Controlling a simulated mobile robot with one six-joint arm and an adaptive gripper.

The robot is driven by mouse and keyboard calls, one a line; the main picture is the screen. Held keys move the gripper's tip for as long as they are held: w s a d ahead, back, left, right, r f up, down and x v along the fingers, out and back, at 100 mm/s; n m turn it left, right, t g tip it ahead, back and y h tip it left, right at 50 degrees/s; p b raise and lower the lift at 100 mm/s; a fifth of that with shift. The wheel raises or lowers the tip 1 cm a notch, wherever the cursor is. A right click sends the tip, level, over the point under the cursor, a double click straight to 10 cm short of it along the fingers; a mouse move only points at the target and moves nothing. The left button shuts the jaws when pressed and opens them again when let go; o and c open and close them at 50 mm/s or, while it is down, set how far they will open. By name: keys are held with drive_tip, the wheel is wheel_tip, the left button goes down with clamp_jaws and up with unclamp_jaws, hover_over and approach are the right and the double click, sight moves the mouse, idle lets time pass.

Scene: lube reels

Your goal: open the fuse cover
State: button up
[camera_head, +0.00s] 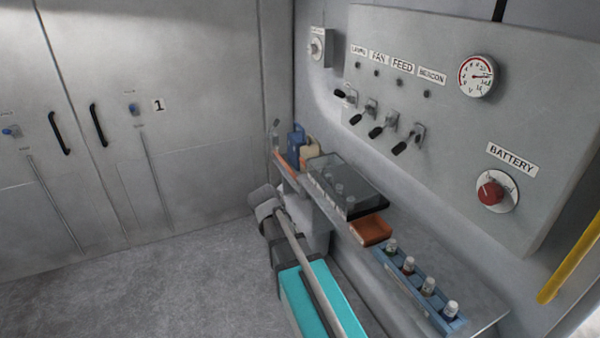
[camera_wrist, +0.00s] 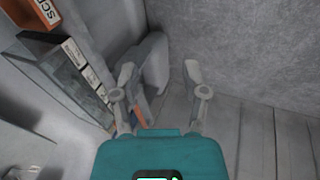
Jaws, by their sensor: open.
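The fuse cover (camera_head: 348,178) is a clear, dark-edged lid over the fuse box on the shelf, with several fuses dimly visible through it. It looks closed. In the wrist view a glassy box with white labels, which looks like the same fuse box and cover (camera_wrist: 62,88), is at the left. My gripper (camera_wrist: 159,68) is open and empty, its two grey fingers apart above the teal body. It is to the right of the box in that view and apart from it. In the head view I cannot make out the fingertips.
An orange tray (camera_head: 371,230) and a blue rack (camera_head: 418,291) of capped bottles stand along the shelf. Blue and tan items (camera_head: 297,143) stand at its far end. The switch panel (camera_head: 470,125) rises behind. The floor (camera_head: 130,285) at left is clear.

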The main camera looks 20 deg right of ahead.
drive_tip(key=w+d+f+t+h+b, duration=0.1)
drive_tip(key=w+d+f+h+b, duration=0.15)
drive_tip(key=w, duration=0.35)
drive_tip(key=w+d+f+n+h+b, duration=0.1)
drive_tip(key=w+d+h+b, duration=0.2)
drive_tip(key=w, duration=0.4)
drive_tip(key=w+d+f+t+h+b, duration=0.1)
drive_tip(key=w+d+f+b, duration=0.1)
drive_tip(key=w+d+b, duration=0.3)
drive_tip(key=n+t+h+b, duration=0.4)
drive_tip(key=h+b, duration=0.2)
drive_tip(key=b, duration=0.4)
approach(303, 160)
drive_tip(key=v, duration=0.4)
drive_tip(key=shift+s+d+f+y, duration=0.15)
drive_tip(key=shift+f+y, duration=0.05)
drive_tip(key=shift+y, duration=0.05)
drive_tip(key=shift+d, duration=0.1)
drive_tip(key=x, duration=1.3)
drive_tip(key=shift+w+d, duration=0.2)
drive_tip(key=shift+w, duration=0.05)
drive_tip(key=shift+s, duration=0.1)
clamp_jaws()
